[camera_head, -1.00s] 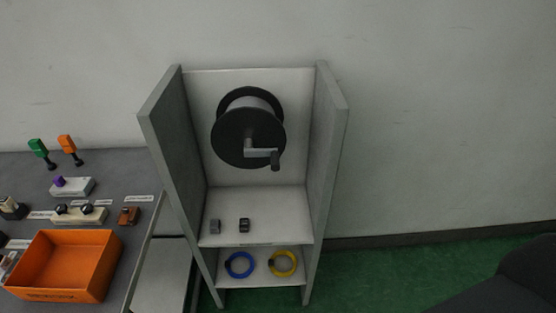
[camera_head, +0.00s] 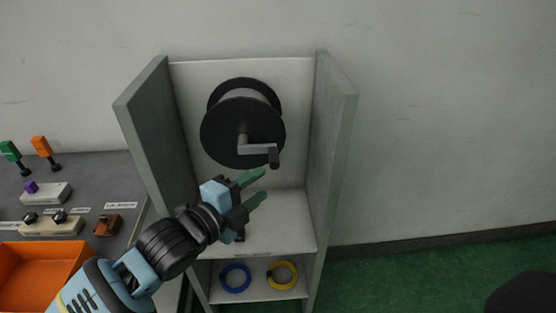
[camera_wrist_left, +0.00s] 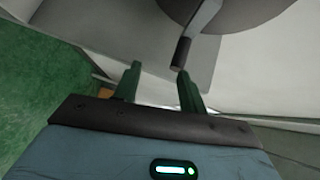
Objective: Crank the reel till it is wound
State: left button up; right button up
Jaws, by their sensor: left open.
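The black reel (camera_head: 229,133) is mounted on the back panel of a grey open-fronted stand. Its grey crank arm (camera_head: 257,149) points right, with a dark handle (camera_head: 274,157) at its end. My left gripper (camera_head: 259,187) is open and empty, just below and left of the handle and apart from it in the head view. In the left wrist view the dark handle (camera_wrist_left: 181,53) shows beyond the green fingertips (camera_wrist_left: 160,75), near the right finger. The reel's disc (camera_wrist_left: 235,14) is at the top of that view. My right gripper is not in view.
The stand's side walls (camera_head: 338,140) flank the reel on both sides. A shelf below holds a blue ring (camera_head: 222,281) and a yellow ring (camera_head: 294,278). A table at left carries an orange bin (camera_head: 35,270) and several small fixtures.

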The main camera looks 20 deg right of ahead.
pick_arm(q)
jog(key=shift+w+d+r+m+g+b, duration=0.2)
jog(key=shift+w+r+m, duration=0.3)
jog(key=shift+r+m, duration=0.35)
jog(key=shift+w+d+r+m+g+b, duration=0.1)
jog(key=shift+w+d+r+m+b, duration=0.1)
jog(key=shift+w+r+m, duration=0.55)
jog(key=shift+s+f, duration=0.15)
jog(key=shift+s, duration=0.1)
jog(key=x, duration=0.7)
jog(key=shift+w+d, duration=0.15)
jog(key=shift+d, duration=0.15)
grip_shut()
